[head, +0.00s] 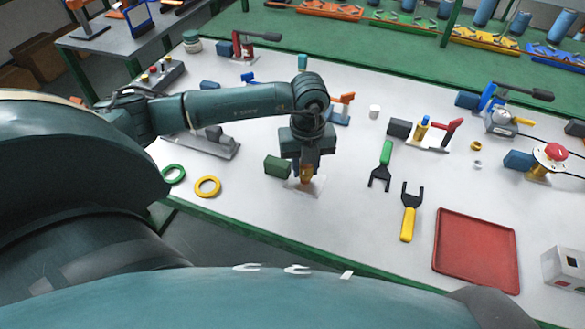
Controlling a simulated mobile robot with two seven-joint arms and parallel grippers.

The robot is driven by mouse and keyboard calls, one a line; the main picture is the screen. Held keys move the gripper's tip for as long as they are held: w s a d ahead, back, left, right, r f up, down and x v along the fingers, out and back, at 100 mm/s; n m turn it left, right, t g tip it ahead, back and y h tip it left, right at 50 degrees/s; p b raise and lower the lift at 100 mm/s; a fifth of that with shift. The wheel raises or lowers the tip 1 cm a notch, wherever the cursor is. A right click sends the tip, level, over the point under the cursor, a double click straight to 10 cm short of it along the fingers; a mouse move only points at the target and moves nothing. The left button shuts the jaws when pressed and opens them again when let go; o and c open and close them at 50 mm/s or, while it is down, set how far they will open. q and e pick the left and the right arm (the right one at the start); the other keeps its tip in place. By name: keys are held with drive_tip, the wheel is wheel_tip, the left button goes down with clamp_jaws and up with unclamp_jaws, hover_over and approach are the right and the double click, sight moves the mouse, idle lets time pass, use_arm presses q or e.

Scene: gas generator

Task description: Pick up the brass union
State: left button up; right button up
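My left gripper (306,176) points straight down over the work table, left of the middle. A brass-coloured piece (307,172), which looks like the brass union, shows between or just behind its fingertips, above a small pale plate (305,187). The fingers hide much of the piece, so I cannot tell whether they touch or grip it. A dark green block (278,167) sits close to the left of the gripper. My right gripper is not in view.
Green (381,166) and yellow (410,211) fork-shaped tools lie to the right on the white table (340,225). A red tray (478,250) lies at the front right. Green (174,174) and yellow (208,187) rings lie to the left. Valve fixtures stand behind.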

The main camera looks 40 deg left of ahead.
use_arm(q)
clamp_jaws()
drive_tip(key=shift+r, duration=0.1)
